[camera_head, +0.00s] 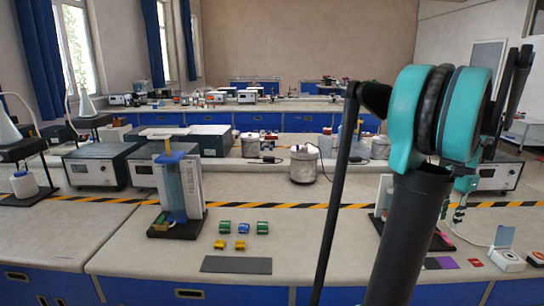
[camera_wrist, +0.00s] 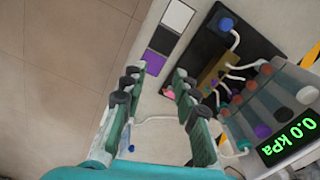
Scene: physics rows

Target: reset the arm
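My arm, teal and dark grey, rises at the right of the head view and bends over the bench. My gripper (camera_wrist: 155,82) shows in the wrist view with its two green and black fingers apart. Nothing is held between the fingers; the floor, the bench edge and a pale tube show between and beyond them. In the head view the gripper is mostly hidden behind my arm, with only small teal parts showing over the right bench.
A pressure device (camera_wrist: 290,137) reading 0.0 kPa is close to the right finger. Purple (camera_wrist: 154,62) and white (camera_wrist: 178,15) squares lie nearby. In the head view, a blue-clamped stand (camera_head: 177,190), several small coloured blocks (camera_head: 244,228) and a grey mat (camera_head: 236,265) lie left.

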